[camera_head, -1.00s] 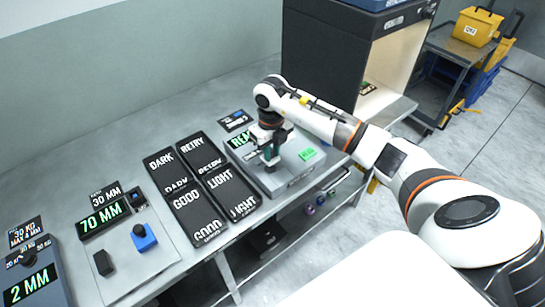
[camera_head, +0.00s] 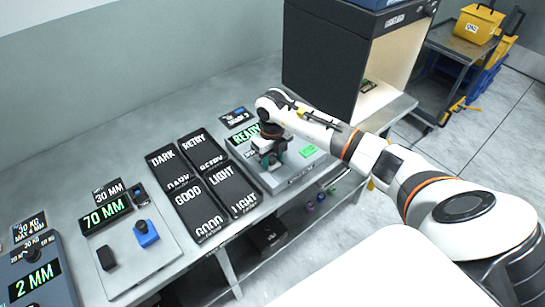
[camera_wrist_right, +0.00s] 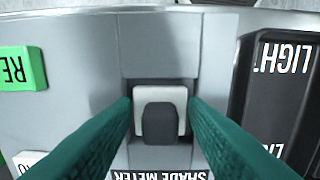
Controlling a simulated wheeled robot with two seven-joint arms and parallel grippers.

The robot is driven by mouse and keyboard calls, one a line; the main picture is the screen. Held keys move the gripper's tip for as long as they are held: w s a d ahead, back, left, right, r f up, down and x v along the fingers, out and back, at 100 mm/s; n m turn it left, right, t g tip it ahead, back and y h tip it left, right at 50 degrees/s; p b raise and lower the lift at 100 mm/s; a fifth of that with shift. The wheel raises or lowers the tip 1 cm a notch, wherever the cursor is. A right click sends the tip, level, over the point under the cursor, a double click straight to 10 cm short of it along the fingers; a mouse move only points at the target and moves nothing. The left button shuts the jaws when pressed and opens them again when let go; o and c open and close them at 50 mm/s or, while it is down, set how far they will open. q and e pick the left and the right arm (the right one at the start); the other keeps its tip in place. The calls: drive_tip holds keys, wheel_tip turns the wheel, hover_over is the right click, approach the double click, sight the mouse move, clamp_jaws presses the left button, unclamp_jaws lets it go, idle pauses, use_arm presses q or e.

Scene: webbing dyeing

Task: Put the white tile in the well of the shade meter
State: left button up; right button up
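The shade meter (camera_head: 299,175) is a grey box on the bench with a lit green READY display (camera_head: 246,134). In the right wrist view, the white tile (camera_wrist_right: 160,93) with a dark knob lies at the dark well (camera_wrist_right: 160,83) of the meter. I cannot tell whether it sits fully down in it. My right gripper (camera_head: 268,163) is low over the meter and hides the tile in the head view. Its green fingers (camera_wrist_right: 160,112) stand open on either side of the tile, with gaps beside the knob. My left gripper is not in view.
Black trays (camera_head: 188,160) labelled DARK, RETRY, GOOD and LIGHT stand left of the meter. A green button (camera_wrist_right: 18,68) is on the meter's top. A panel (camera_head: 140,262) with a 70 MM display and a blue block is farther left. A dark cabinet (camera_head: 325,60) stands behind.

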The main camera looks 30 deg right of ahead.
sight(272, 158)
drive_tip(key=shift+r, duration=0.25)
wheel_tip(272, 158, up, 12)
drive_tip(key=b, duration=0.3)
drive_tip(key=shift+f, duration=0.1)
